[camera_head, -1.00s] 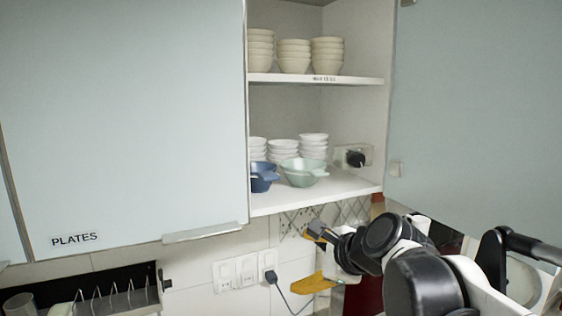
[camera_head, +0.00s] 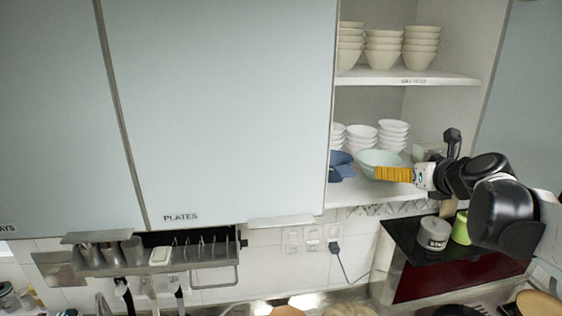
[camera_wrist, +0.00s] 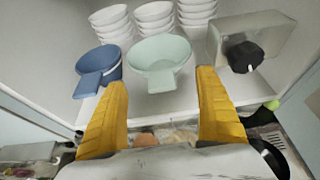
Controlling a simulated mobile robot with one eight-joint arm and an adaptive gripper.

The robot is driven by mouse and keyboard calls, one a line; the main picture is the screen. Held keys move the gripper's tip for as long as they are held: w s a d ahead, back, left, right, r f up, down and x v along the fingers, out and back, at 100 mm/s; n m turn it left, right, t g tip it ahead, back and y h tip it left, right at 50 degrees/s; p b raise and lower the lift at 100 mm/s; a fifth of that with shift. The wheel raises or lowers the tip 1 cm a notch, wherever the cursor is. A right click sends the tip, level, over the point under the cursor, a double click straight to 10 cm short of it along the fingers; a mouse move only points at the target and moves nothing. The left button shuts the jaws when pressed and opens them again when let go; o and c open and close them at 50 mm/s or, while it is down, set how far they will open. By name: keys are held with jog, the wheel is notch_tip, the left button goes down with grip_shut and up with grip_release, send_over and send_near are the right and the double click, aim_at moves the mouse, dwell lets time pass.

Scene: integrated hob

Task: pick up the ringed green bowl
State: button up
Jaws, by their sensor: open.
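The pale green bowl (camera_head: 374,159) stands upright on the lower shelf of the open cabinet. In the wrist view the green bowl (camera_wrist: 160,52) has a flat handle pointing toward me. My gripper (camera_head: 379,174) is level with the shelf at the bowl's front right. In the wrist view my gripper (camera_wrist: 162,82) has its two yellow fingers spread wide and empty. The bowl's handle lies in line with the gap between them, and the bowl is just beyond the fingertips. I cannot tell whether a finger touches it.
A blue handled bowl (camera_wrist: 100,64) is close on the left. Stacks of white bowls (camera_wrist: 157,14) stand behind. A box with a black knob (camera_wrist: 244,54) is close on the right. The upper shelf (camera_head: 410,77) is overhead, and the closed cabinet door (camera_head: 215,110) is to the left.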

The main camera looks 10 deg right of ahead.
jog(key=p+x, duration=0.1)
jog(key=x, duration=0.3)
jog(key=shift+w+f, duration=0.25)
jog(key=shift+w, duration=0.1)
jog(key=shift+s+r, duration=0.1)
jog(key=shift+s, duration=0.15)
jog(key=shift+w, duration=0.1)
grip_shut()
